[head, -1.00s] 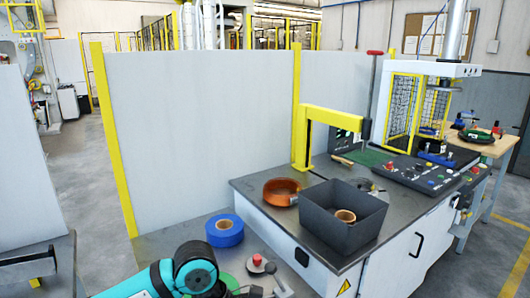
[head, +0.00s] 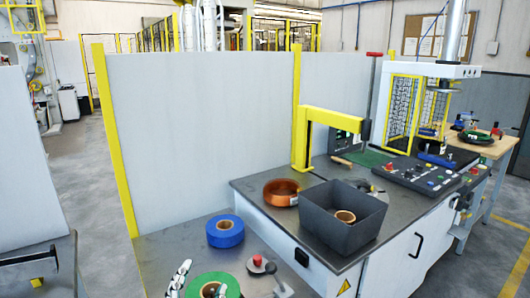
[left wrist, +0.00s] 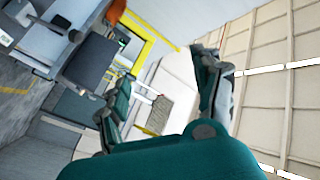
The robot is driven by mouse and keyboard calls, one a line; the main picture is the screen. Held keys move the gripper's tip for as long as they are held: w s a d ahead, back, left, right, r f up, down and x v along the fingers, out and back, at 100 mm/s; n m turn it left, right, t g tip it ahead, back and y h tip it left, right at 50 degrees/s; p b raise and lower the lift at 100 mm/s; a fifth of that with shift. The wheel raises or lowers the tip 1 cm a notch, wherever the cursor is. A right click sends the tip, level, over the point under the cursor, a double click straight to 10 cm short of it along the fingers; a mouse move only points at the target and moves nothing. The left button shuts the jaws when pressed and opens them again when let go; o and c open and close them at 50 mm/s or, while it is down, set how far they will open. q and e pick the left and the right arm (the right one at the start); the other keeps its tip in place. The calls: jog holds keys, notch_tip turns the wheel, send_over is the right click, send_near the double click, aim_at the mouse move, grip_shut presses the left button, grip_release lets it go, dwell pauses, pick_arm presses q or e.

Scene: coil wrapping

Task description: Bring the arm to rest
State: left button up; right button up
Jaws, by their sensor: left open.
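My left gripper (head: 203,277) shows at the bottom of the head view, with its fingers spread beside and in front of a green tape roll (head: 212,285). Nothing shows between its fingers in the left wrist view (left wrist: 162,68), where they stand apart against a tilted view of the room. The rest of the left arm is out of the head view. My right gripper is not in view.
A blue tape roll (head: 225,231) and a red-knobbed part (head: 258,264) sit on the near table.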

pick_arm(q)
jog(key=s+a+f+n+g+y, duration=0.2)
jog(key=s+a+f+n+g, duration=0.15)
jog(key=f, duration=0.45)
jog(key=s+a+f+n+g+y, duration=0.1)
jog(key=s+a+f+n+g, duration=0.15)
jog(key=s+f+g, duration=0.4)
jog(key=s+a+f+g, duration=0.2)
jog(key=s+f+g, duration=0.3)
jog(key=s+f, duration=0.7)
jog(key=s+f+g, duration=0.2)
jog(key=s+f, duration=0.1)
jog(key=f, duration=2.1)
jog(key=s+a+f+g, duration=0.1)
jog(key=s+a+f, duration=0.2)
jog(key=s+f, duration=1.3)
jog(key=shift+s+f, duration=0.4)
jog(key=shift+s, duration=0.15)
